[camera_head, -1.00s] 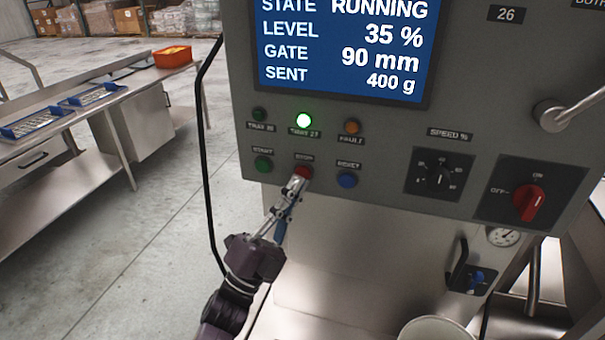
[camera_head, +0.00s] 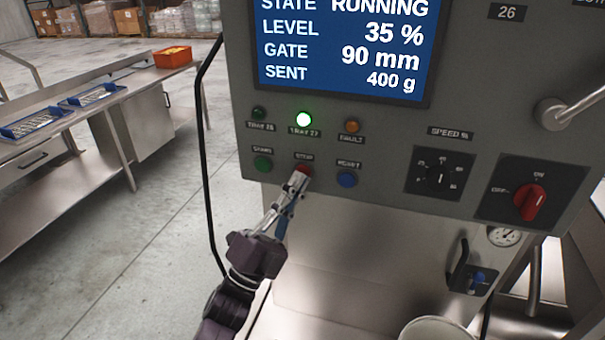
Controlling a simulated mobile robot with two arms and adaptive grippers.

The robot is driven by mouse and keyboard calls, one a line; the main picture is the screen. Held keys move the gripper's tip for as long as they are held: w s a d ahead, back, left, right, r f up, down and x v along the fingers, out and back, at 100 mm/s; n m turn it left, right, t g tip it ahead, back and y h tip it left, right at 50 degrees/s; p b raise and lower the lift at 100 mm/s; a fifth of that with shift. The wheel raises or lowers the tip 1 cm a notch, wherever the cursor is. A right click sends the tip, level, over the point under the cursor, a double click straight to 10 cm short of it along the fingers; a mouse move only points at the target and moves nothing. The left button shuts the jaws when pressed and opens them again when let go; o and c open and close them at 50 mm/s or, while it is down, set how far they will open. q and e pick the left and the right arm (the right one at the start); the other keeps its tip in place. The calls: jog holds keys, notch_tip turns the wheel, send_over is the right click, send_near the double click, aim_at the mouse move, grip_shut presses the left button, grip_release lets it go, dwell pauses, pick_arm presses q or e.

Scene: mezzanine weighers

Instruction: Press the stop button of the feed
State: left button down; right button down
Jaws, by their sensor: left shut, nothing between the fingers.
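My left gripper (camera_head: 299,179) is shut and empty. Its fingertips are at the lower edge of the red button and cover part of it; I cannot tell whether they touch it. The screen (camera_head: 345,45) reads STATE RUNNING, LEVEL 35 %, GATE 90 mm, SENT 400 g. The TRAY 27 lamp (camera_head: 304,120) glows green. My right gripper is not in view.
A speed knob (camera_head: 440,175) and a red rotary switch (camera_head: 530,202) are on the panel's right. A steel bench (camera_head: 60,155) with blue trays and an orange bin (camera_head: 173,57) stands at the left. Bare floor lies between.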

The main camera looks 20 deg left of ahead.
pick_arm(q)
jog(key=shift+w, duration=0.35)
dwell(0.6)
jog(key=shift+s, duration=0.85)
jog(key=shift+s+a, duration=0.1)
jog(key=shift+s, duration=2.35)
jog(key=shift+f, duration=0.1)
